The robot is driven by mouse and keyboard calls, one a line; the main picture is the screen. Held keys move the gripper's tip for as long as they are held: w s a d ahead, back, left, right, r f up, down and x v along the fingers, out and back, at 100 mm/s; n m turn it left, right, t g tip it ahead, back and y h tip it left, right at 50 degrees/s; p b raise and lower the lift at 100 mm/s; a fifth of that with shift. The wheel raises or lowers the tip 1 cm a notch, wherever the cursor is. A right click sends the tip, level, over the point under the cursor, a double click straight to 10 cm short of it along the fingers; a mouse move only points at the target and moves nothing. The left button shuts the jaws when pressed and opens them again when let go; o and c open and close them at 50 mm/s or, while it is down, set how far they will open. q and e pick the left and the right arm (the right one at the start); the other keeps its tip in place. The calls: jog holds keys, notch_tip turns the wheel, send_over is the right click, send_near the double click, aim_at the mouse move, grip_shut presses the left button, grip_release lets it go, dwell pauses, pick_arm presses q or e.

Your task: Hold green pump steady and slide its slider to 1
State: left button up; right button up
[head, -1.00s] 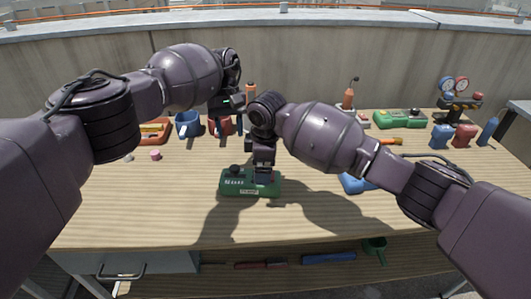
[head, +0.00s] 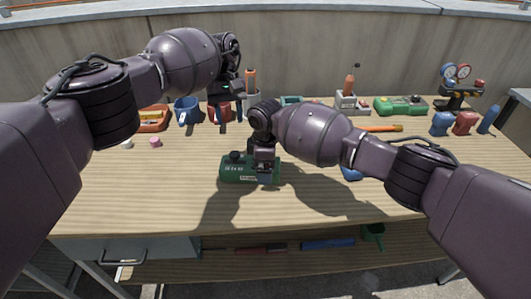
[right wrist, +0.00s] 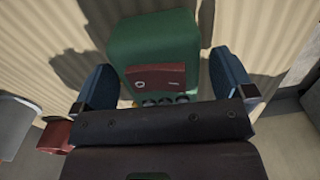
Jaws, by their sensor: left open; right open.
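The green pump (head: 232,169) sits on the near middle of the bench, with a black knob and a white label on top. My right gripper (head: 264,180) is low over its right end. In the right wrist view the open blue fingers (right wrist: 160,88) stand on either side of the pump's green body (right wrist: 155,42), seemingly with gaps. A red-brown panel (right wrist: 155,77) with a ring mark and a dash mark lies between them; the slider's position is unclear. My left gripper (head: 225,113) is open and empty, farther back, in front of a red cup (head: 222,106).
A blue cup (head: 187,108), an orange tray (head: 154,120) and a pink piece (head: 155,142) are at the back left. The bench left of the pump is clear.

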jog(key=shift+f, duration=0.95)
jog(key=shift+c, duration=0.5)
